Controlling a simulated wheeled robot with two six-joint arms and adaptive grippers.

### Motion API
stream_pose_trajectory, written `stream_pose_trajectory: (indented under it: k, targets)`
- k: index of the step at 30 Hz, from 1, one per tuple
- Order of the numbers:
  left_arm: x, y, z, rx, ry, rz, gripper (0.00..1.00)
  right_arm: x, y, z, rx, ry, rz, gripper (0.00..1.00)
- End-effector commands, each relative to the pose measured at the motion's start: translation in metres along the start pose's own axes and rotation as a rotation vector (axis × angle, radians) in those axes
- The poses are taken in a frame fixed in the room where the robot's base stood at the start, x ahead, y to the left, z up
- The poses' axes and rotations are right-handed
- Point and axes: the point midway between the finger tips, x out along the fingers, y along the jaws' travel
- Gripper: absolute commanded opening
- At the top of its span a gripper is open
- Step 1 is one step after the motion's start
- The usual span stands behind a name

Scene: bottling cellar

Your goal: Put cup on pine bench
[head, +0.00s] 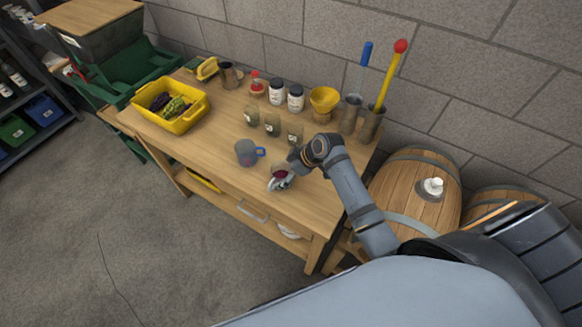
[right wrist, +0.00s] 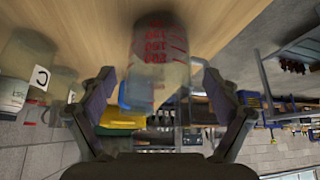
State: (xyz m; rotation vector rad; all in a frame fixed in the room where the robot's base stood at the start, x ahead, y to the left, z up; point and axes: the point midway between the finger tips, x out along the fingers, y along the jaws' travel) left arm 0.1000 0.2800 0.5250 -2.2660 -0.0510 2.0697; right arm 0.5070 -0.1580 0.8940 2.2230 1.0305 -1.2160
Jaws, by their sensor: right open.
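The cup (head: 246,153) is see-through grey with a blue handle and stands upright on the pine bench (head: 205,160), near its front middle. In the right wrist view the cup (right wrist: 160,50) shows red measuring marks, with its handle to the left. My right gripper (head: 281,180) is low over the bench, just right of the cup and a little nearer its front edge. Its fingers are apart, with the cup ahead in the gap and not gripped. My left gripper is not in view.
Labelled jars (head: 272,126) stand behind the cup. A yellow crate (head: 188,121) with grapes is at the left. Barrels (head: 420,185) are beside the bench. The front left of the bench is clear.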

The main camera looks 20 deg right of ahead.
Motion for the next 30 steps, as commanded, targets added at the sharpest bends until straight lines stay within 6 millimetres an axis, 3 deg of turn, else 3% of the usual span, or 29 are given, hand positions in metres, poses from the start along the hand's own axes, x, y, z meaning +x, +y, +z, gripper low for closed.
stream_pose_trajectory:
  k: [9, 13, 18, 30]
  targets:
    - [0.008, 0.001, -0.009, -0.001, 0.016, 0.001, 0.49, -0.075, 0.001, 0.002, -0.007, -0.004, 0.004, 0.9]
    - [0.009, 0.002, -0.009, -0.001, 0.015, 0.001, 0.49, -0.097, 0.001, 0.001, -0.005, -0.003, 0.003, 0.9]
    - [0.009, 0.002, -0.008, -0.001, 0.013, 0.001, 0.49, -0.108, 0.0, 0.001, -0.002, -0.002, 0.0, 0.9]
    - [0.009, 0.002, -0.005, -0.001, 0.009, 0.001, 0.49, -0.108, 0.0, 0.0, -0.001, 0.0, -0.001, 0.9]
